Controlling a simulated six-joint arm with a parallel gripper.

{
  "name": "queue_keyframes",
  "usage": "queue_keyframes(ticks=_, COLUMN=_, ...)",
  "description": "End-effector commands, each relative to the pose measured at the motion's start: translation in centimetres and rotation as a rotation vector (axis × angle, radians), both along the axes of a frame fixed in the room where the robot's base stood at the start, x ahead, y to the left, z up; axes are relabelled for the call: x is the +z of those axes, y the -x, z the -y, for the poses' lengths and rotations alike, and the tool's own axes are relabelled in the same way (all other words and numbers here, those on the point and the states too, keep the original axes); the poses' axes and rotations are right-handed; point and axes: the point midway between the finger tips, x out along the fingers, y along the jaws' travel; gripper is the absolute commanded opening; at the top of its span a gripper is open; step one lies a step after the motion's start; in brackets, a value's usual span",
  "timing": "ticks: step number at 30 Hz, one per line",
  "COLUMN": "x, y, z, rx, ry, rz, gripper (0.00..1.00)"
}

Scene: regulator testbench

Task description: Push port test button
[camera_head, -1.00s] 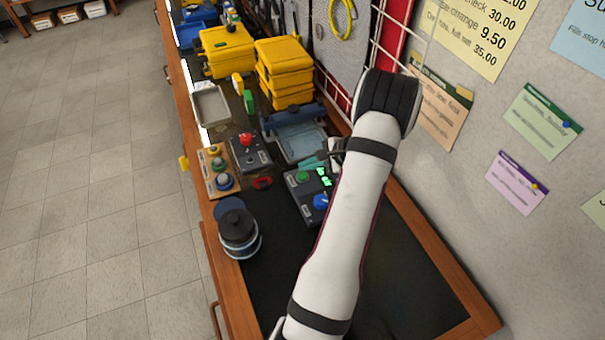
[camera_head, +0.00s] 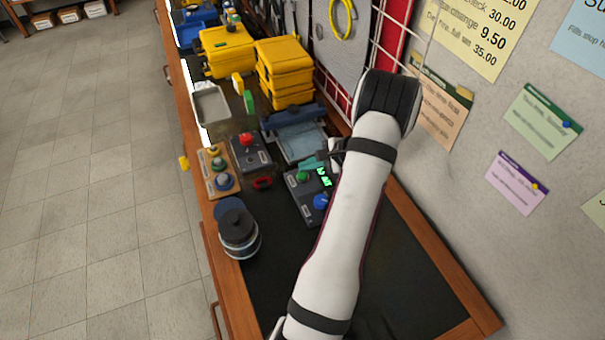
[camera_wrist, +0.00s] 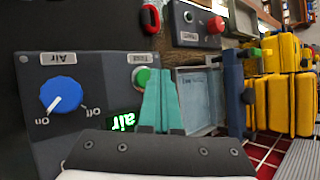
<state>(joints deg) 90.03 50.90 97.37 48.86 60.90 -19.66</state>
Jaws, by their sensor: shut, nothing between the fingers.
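The dark test panel (camera_head: 310,212) lies on the bench mat beside my arm; it also shows in the wrist view (camera_wrist: 95,75). It has a green button (camera_wrist: 142,78) under a label reading "Test", a blue knob (camera_wrist: 60,96) labelled "Air", and a lit green display (camera_wrist: 123,121) reading "air". The knob's white line points toward "On". In the head view the green button (camera_head: 303,177) is visible. My gripper (camera_wrist: 160,72) is shut and empty, its teal fingers close beside the button and covering part of it in the wrist view. I cannot tell whether they touch it.
A blue-grey tray (camera_head: 290,120) is just beyond the panel. A dark jar (camera_head: 239,232) stands nearer. Yellow cases (camera_head: 284,75) are stacked farther back.

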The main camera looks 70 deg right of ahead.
Motion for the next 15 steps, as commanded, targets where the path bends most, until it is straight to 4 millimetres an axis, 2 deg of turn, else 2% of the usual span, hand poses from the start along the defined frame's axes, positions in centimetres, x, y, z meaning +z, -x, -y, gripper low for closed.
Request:
queue_keyframes(ticks=6, x=-0.75, y=-0.01, z=-0.01, rx=0.0, ry=-0.001, rz=0.001, gripper=0.0)
queue_keyframes(ticks=15, x=-0.79, y=0.0, z=0.0, rx=0.0, ry=0.0, rz=0.0, gripper=0.0)
